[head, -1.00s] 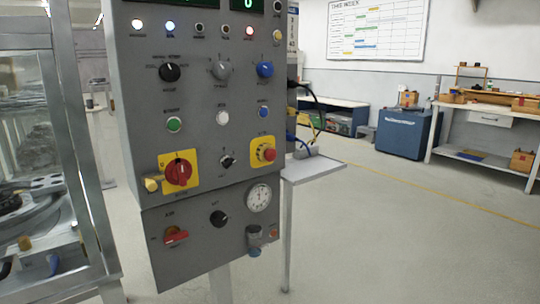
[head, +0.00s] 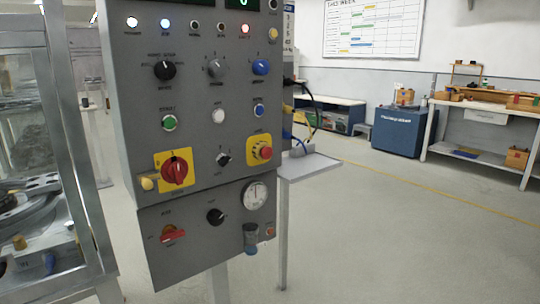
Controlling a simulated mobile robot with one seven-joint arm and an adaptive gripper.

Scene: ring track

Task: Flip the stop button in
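The grey control panel (head: 192,130) stands upright and close, left of centre in the head view. A red mushroom stop button (head: 265,151) sits on a yellow square plate (head: 251,142) at the panel's right side. It stands out from the plate; whether it is latched in cannot be told. A red rotary switch (head: 175,170) on a larger yellow plate is to its left, with a yellow padlock-like piece (head: 147,184) beside it. A small black selector (head: 224,159) lies between them. My gripper is not in view, and nothing covers the stop button.
A glazed metal-framed machine (head: 75,160) stands close at left. A small grey shelf (head: 308,165) with cables juts out right of the panel. A blue cabinet (head: 399,132) and a workbench (head: 485,104) are farther back. The floor at right is open.

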